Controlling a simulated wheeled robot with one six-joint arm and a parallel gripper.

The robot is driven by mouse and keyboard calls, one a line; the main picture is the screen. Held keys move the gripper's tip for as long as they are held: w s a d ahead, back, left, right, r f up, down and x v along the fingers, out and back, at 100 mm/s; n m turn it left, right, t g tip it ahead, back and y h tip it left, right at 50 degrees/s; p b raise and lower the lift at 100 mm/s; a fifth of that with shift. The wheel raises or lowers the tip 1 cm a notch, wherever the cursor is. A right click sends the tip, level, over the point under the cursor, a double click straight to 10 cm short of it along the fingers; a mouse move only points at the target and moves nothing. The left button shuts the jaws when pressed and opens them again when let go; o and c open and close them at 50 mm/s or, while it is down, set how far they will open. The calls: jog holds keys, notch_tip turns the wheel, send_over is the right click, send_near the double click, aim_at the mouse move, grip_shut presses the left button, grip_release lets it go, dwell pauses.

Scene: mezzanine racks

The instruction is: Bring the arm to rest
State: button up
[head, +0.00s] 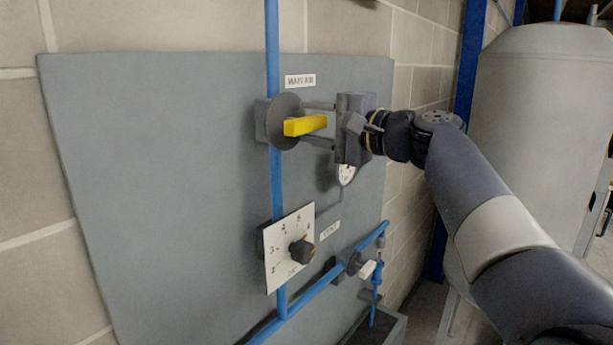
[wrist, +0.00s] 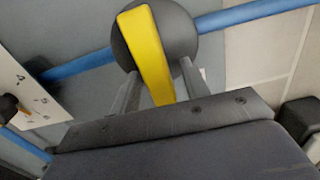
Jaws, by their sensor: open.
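My gripper (head: 318,124) is at the upper middle of the grey panel in the head view, pointing left at a yellow valve handle (head: 303,126). The handle sits on a dark round body on a blue pipe, under a label reading "MAIN AIR". In the wrist view the yellow handle (wrist: 147,55) reaches down between the two fingers of my gripper (wrist: 160,88). The fingers are apart, one on each side of the handle's end. A gap shows beside the handle on the left; contact on the right is hard to tell.
A dial plate with a black knob (head: 301,251) is below on the panel (head: 170,180). A gauge (head: 346,174) is partly hidden behind my gripper. A small white-handled valve (head: 367,269) is lower right. A large grey tank (head: 535,130) stands right, beside my arm.

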jog(key=b+v, duration=0.3)
jog(key=v, duration=0.8)
jog(key=p+x, duration=0.3)
jog(key=x, duration=0.8)
jog(key=shift+w+a, duration=0.1)
jog(key=shift+a, duration=0.05)
jog(key=shift+n, duration=0.7)
jog(key=shift+r+n+b, duration=0.2)
jog(key=shift+n+b, duration=0.1)
jog(key=shift+n, duration=0.4)
jog(key=shift+r+n+b, duration=0.15)
jog(key=shift+n+b, duration=0.1)
jog(key=shift+n, duration=0.45)
